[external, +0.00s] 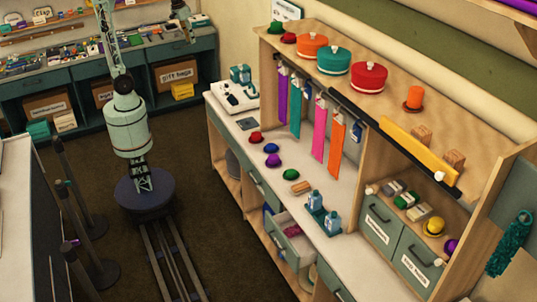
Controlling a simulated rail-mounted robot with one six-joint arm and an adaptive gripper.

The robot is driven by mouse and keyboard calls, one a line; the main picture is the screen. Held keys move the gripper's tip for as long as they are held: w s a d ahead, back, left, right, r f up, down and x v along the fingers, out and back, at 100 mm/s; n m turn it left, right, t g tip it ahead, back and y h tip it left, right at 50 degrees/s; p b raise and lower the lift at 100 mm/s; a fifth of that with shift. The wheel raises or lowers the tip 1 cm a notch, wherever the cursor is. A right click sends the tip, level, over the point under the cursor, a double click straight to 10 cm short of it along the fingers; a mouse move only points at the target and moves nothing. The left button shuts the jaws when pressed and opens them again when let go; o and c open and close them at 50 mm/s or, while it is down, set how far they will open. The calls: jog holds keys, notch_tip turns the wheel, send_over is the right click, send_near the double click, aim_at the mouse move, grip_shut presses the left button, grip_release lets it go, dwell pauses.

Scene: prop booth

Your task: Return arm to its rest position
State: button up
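My arm (131,125) stands upright on its dark round base (146,192) on the floor rail, left of the counter. Its upper links run out of the top of the picture. What looks like my wrist and gripper (188,36) hangs down at the top edge, in front of the back wall and apart from the counter. It is small and dark there, so I cannot tell whether the fingers are open or shut. I see nothing clearly held in it.
The wooden counter (281,178) at right holds small coloured hats, hanging ribbons and bottles. A drawer (292,243) stands open on the aisle side. Posts (80,195) stand left of the rail (172,262). A cluttered workbench (75,72) lines the back. The rail ahead is clear.

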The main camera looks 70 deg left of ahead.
jog(key=s+d+f+m+b, duration=0.1)
jog(key=s+f, duration=0.3)
jog(key=s, duration=0.8)
jog(key=s+d+f+m+t+b, duration=0.1)
jog(key=s+d+f+m, duration=0.1)
jog(key=s, duration=1)
jog(key=shift+s+d+f, duration=0.15)
jog(key=shift+d+f, duration=0.7)
jog(key=shift+f, duration=0.05)
jog(key=shift+b, duration=0.3)
notch_tip(320, 180, down, 13)
jog(key=b, duration=1.3)
jog(key=shift+f, duration=0.1)
